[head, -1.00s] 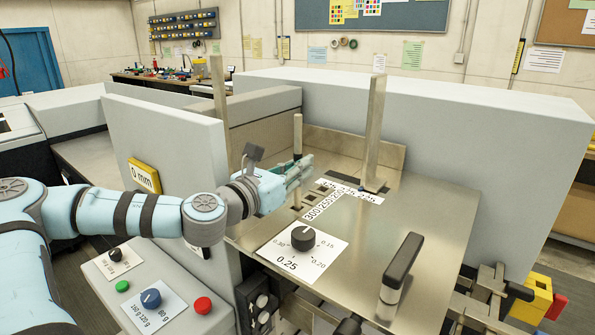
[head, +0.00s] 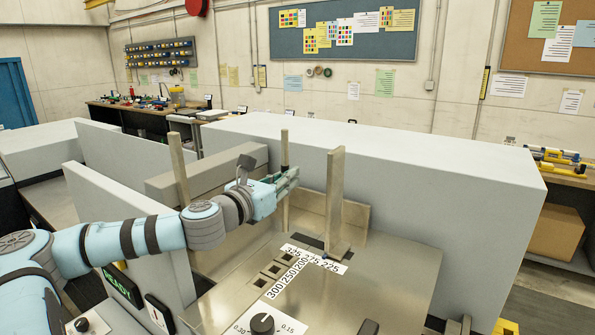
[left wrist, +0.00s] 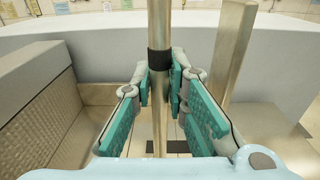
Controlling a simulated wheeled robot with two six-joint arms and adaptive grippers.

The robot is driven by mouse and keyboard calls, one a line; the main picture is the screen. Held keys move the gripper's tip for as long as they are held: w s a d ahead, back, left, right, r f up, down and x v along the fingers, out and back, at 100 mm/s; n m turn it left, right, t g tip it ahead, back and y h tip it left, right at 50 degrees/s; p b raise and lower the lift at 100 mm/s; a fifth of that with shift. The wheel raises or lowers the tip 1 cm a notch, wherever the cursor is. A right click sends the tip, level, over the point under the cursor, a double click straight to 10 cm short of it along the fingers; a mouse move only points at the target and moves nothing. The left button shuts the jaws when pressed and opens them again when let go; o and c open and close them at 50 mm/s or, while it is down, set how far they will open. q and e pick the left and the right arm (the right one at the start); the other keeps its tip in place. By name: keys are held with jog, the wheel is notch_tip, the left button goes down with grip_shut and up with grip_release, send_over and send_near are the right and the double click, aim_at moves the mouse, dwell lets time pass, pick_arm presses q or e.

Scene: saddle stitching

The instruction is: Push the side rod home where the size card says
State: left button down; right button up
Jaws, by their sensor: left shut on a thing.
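My left gripper (head: 282,184) is shut on an upright metal side rod (head: 285,148). The rod also shows in the left wrist view (left wrist: 159,22), with a black band (left wrist: 159,61) at the fingers. Below the fingers the rod's lower end shows in the head view, seemingly above the plate; the exact gap is unclear. On the metal plate (head: 355,295) several square holes (head: 270,271) lie beside a number strip (head: 291,284) reading 300, 250, 200. A second strip (head: 328,264) ends in 225. I cannot make out a size card. My right gripper is not in view.
A tall flat post (head: 334,200) stands right of the rod, another (head: 178,168) to the left. A long grey housing (head: 400,180) runs behind. A green display (head: 122,287) reads READY. A black dial (head: 262,323) sits at the plate's front. The plate's right is clear.

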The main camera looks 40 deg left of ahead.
aim_at(286, 203)
pick_arm(q)
jog(key=f+b, duration=0.2)
jog(key=d+f+b, duration=0.1)
jog(key=f+b, duration=0.1)
jog(key=shift+s+f, duration=0.2)
jog(key=shift+f, duration=0.4)
jog(key=shift+s+a+f+b, duration=0.1)
jog(key=shift+s+f+b, duration=0.05)
jog(key=shift+b, duration=0.3)
jog(key=shift+s, duration=0.25)
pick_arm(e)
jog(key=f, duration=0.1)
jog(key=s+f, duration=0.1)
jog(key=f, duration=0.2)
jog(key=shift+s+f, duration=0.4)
pick_arm(q)
jog(key=shift+w+h, duration=0.2)
jog(key=shift+h, duration=0.1)
jog(key=shift+s, duration=0.2)
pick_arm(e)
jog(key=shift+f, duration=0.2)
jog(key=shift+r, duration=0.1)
